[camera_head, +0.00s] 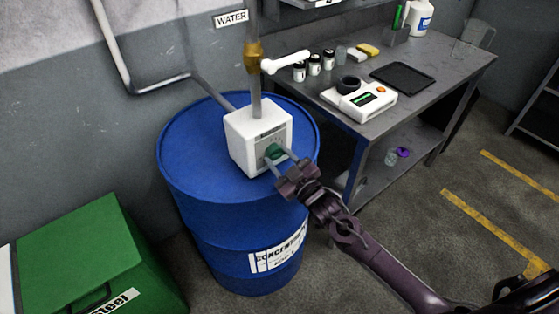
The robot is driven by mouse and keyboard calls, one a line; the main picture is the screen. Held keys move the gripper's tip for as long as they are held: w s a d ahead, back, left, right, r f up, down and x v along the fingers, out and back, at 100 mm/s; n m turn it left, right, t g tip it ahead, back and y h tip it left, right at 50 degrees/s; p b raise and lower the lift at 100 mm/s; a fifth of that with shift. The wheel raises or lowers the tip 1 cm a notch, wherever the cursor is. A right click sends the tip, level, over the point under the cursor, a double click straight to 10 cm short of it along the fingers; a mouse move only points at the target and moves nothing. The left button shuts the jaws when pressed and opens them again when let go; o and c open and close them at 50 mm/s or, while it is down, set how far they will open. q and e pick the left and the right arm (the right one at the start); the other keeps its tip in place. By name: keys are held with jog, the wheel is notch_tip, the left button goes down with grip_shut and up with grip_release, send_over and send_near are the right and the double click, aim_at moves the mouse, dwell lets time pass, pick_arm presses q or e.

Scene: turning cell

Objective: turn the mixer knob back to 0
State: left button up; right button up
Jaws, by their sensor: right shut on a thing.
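The mixer is a white box (245,139) on top of a blue drum (195,160), with a pipe rising behind it. Its green knob (274,151) is on the front face, below a small dark panel with a dial scale. My right gripper (276,160) reaches in from the lower right, with its two fingers on either side of the knob, shut on it. The fingers partly cover the knob, and its pointer and the scale marks are too small to read. My left gripper is not in view.
A grey bench (440,75) stands behind on the right, with a white scale (362,101), a black tray (402,76) and small jars. A green bin (85,255) is at the lower left.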

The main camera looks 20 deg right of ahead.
jog(key=n+b, duration=0.1)
jog(key=n, duration=0.4)
jog(key=shift+f+y, duration=0.1)
jog(key=shift+y, duration=0.3)
jog(key=n+y+b, duration=0.1)
jog(key=n, duration=0.5)
jog(key=shift+d+g, duration=0.1)
jog(key=shift+g, duration=0.3)
jog(key=n+b, duration=0.1)
jog(key=n, duration=0.4)
jog(key=shift+g+b, duration=0.3)
jog(key=n+b, duration=0.1)
jog(key=n, duration=0.4)
jog(key=shift+g, duration=0.3)
jog(key=shift+n, duration=0.3)
jog(key=o, duration=1)
jog(key=shift+r, duration=0.25)
jog(key=shift+c, duration=0.2)
jog(key=shift+d, duration=0.1)
